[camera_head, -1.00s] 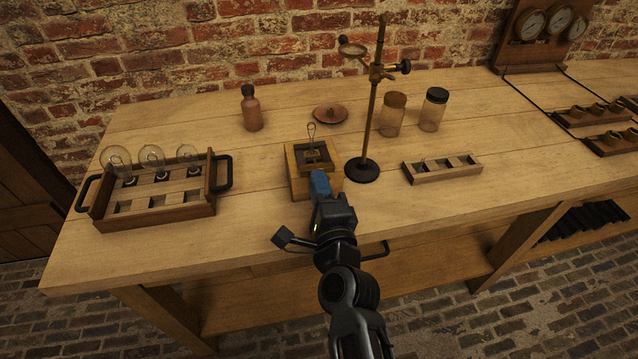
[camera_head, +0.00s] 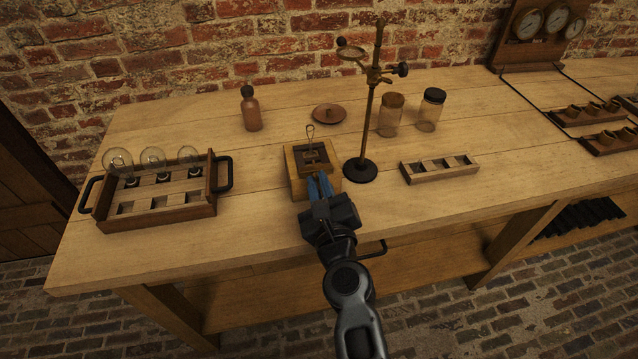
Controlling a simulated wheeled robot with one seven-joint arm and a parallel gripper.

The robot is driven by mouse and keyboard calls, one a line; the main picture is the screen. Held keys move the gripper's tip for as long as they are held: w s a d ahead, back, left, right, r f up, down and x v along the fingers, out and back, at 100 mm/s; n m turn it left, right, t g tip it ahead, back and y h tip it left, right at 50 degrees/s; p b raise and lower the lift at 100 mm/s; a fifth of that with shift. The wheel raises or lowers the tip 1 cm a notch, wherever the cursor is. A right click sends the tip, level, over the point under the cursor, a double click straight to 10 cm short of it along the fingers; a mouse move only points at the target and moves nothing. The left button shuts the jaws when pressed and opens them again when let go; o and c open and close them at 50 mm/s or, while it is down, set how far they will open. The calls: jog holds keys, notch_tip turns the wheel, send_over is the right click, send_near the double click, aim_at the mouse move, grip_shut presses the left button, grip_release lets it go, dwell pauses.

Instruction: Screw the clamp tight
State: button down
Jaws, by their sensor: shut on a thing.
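A wooden box (camera_head: 298,184) with a dark top frame (camera_head: 312,156) and an upright wire loop (camera_head: 310,130) stands near the front edge of the bench. My gripper (camera_head: 319,182) is at the box's front face, its blue fingers pointing at it. It is shut on a small part there, which the fingers hide; I cannot tell its shape or whether it is the clamp's screw. My gripper is well below and apart from that clamp.
A tray (camera_head: 160,217) with glass bulbs stands left. A brown bottle (camera_head: 251,110), a copper dish (camera_head: 329,114) and two jars (camera_head: 391,118) (camera_head: 430,112) stand behind. A slotted wooden rack (camera_head: 440,169) lies right. The bench front is clear on either side of my arm.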

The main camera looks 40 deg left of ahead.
jog(key=m, duration=0.6)
jog(key=shift+w+d+f+p, duration=0.1)
jog(key=shift+d+p, duration=0.05)
jog(key=shift+p, duration=0.15)
dwell(0.4)
jog(key=c, duration=1.3)
grip_release()
jog(key=shift+o, duration=0.2)
jog(key=p+v, duration=0.1)
jog(key=v, duration=0.6)
jog(key=shift+s+d, duration=0.25)
jog(key=shift+s, duration=0.05)
jog(key=shift+d, duration=0.1)
